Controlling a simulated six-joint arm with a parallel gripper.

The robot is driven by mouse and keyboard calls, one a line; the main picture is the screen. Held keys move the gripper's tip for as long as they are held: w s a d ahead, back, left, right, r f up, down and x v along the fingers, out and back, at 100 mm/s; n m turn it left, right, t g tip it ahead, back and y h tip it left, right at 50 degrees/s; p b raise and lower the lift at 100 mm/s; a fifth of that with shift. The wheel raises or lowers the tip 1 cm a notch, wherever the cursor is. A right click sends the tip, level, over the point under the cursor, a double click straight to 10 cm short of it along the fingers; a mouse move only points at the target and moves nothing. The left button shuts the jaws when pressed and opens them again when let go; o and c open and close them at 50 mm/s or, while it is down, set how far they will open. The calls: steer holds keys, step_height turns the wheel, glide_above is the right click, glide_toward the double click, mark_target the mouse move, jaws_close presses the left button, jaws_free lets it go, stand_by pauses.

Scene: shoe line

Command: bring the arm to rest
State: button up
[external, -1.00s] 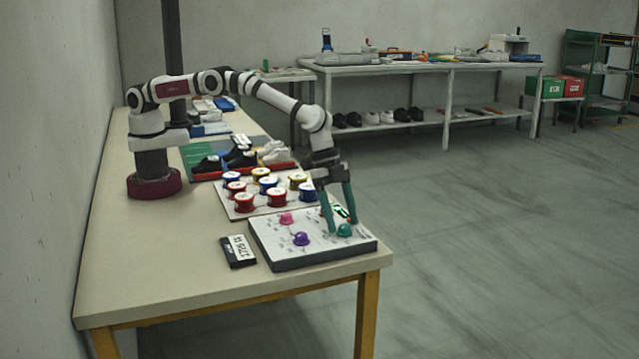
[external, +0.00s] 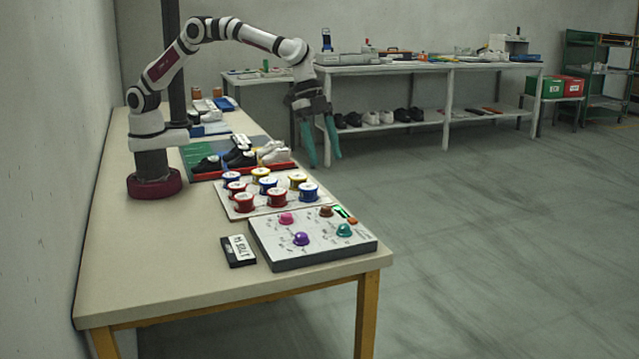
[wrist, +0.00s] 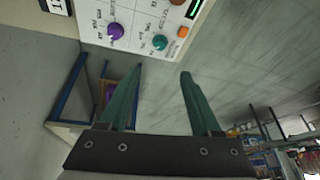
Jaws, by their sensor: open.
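My gripper (external: 322,150) hangs open and empty in the external view, its two teal fingers pointing down. It is raised, appearing just right of the shoe tray and beyond the control panel. In the wrist view my gripper (wrist: 155,80) shows both fingers apart with nothing between them. The control panel (external: 310,254) lies at the front of the table (external: 160,270), with pink, purple, brown and teal knobs and a small lit green display. The panel's edge shows at the top of the wrist view (wrist: 145,45), clear of my fingers.
Red, blue and yellow spools (external: 267,186) stand on a board behind the panel. Shoes sit in a red tray (external: 285,166) further back. A black labelled box (external: 238,251) lies left of the panel. Open floor (external: 480,230) is to the right.

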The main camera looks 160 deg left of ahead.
steer(key=s+d+r+m+g+h, duration=0.15)
steer(key=s+d+r, duration=0.3)
steer(key=d, duration=0.85)
steer(key=s+d+r+m+g+y, duration=0.1)
steer(key=s+d+r+m, duration=0.35)
steer(key=d, duration=0.85)
steer(key=s+d+f, duration=0.2)
steer(key=s+d, duration=0.1)
steer(key=s, duration=0.4)
steer(key=s+d+f+m+g, duration=0.1)
steer(key=s+d+f, duration=0.1)
steer(key=s, duration=0.6)
steer(key=s+d+f+m+g, duration=0.1)
steer(key=s+d+f, duration=0.1)
steer(key=s, duration=0.6)
steer(key=shift+s+d, duration=0.15)
steer(key=shift+d, duration=0.7)
